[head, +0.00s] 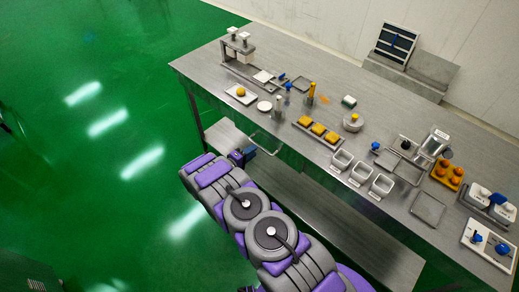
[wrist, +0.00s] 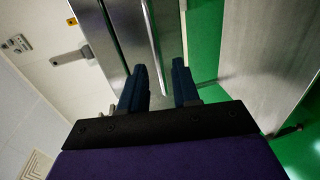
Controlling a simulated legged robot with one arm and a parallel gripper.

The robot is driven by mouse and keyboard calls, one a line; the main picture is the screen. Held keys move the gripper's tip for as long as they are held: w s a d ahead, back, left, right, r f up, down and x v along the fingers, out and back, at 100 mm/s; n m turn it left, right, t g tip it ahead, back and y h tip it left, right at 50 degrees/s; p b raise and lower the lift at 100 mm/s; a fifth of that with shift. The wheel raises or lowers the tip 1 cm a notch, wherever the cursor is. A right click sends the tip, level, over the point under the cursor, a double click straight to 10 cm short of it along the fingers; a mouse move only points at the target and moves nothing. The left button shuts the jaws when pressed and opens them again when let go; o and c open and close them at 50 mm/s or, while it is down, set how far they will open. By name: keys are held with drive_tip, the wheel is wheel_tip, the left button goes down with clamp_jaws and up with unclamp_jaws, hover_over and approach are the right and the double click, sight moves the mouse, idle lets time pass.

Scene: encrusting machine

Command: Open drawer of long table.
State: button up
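The long steel table (head: 215,62) runs diagonally across the head view, with a lower shelf (head: 330,215) under it. A thin loop-shaped handle (head: 266,143) shows at the table's near side, just beyond my gripper (head: 249,154). In the wrist view, my gripper (wrist: 163,88) has its two dark blue fingers apart. A narrow metal bar (wrist: 153,45), apparently the handle, runs in front of a steel face (wrist: 113,30), and its lower end appears between the fingers. Contact with the fingers cannot be told. The drawer's edges are not clear.
The tabletop carries white containers (head: 360,172), a tray of yellow pieces (head: 318,129), an orange tray (head: 447,175) and a stand (head: 238,45). A pale wall (head: 330,25) stands behind.

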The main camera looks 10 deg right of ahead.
sight(260, 147)
drive_tip(key=x, duration=0.5)
drive_tip(key=shift+s+d+b, duration=0.15)
drive_tip(key=shift+d+b, duration=0.2)
drive_tip(key=shift+d, duration=0.2)
drive_tip(key=shift+a, duration=0.65)
drive_tip(key=shift+c, duration=1.2)
drive_tip(key=shift+d, duration=0.25)
drive_tip(key=c, duration=0.3)
drive_tip(key=shift+d, duration=0.15)
clamp_jaws()
drive_tip(key=shift+s, duration=0.1)
